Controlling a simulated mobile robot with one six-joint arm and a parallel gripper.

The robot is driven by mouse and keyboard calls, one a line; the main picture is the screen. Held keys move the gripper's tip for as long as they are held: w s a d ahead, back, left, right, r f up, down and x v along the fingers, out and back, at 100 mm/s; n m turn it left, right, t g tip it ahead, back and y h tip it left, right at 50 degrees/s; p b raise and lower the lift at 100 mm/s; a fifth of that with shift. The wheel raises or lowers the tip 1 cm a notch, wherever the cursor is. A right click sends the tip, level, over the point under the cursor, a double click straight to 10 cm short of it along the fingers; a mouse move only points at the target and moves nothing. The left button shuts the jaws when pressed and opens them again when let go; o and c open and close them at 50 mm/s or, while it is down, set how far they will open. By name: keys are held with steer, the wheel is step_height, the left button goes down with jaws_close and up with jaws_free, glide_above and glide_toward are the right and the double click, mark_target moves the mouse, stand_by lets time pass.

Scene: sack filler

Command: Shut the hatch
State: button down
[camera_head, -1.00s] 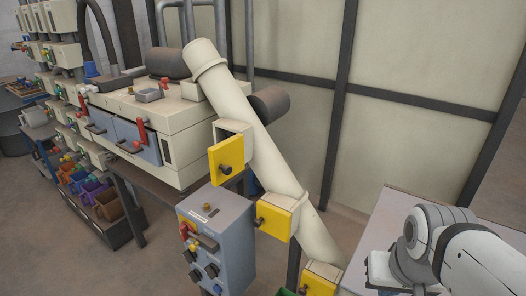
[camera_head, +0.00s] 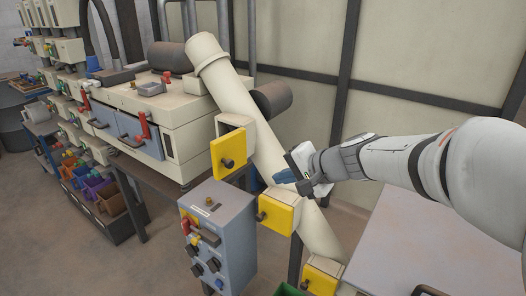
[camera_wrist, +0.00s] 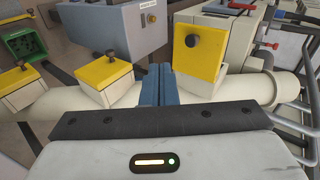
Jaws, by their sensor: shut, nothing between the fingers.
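A sloping cream chute (camera_head: 246,108) carries yellow hatches on cream box frames. The upper hatch (camera_head: 229,152) has a dark knob and stands ajar, tilted out from its frame; in the wrist view it is the larger yellow panel (camera_wrist: 198,50) right of the fingers. The middle hatch (camera_head: 275,214) and the lower hatch (camera_head: 320,281) sit against their frames. The middle one also shows left of the fingers in the wrist view (camera_wrist: 105,72). My gripper (camera_head: 281,177) has its blue fingers together, empty, beside the chute between the upper and middle hatches, apparently touching neither.
A grey control box (camera_head: 218,225) with knobs and a lever stands below the upper hatch. A cream machine (camera_head: 185,115) with red-handled blue doors is behind at left. A pale table (camera_head: 420,240) lies at right. A green bin (camera_wrist: 22,42) is by the lower hatch.

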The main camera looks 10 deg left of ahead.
steer(key=w+a+m+y, duration=0.1)
steer(key=w+a, duration=0.2)
steer(key=p, duration=0.2)
glide_toward(231, 164)
step_height(231, 164, down, 3)
steer(key=a, duration=0.2)
steer(key=shift+w+a+t+p, duration=0.3)
steer(key=shift+w+a+p, duration=0.2)
steer(key=shift+w+a, duration=0.35)
steer(key=shift+w+a+f, duration=0.1)
steer(key=shift+a+f, duration=0.05)
steer(key=shift+a, duration=0.45)
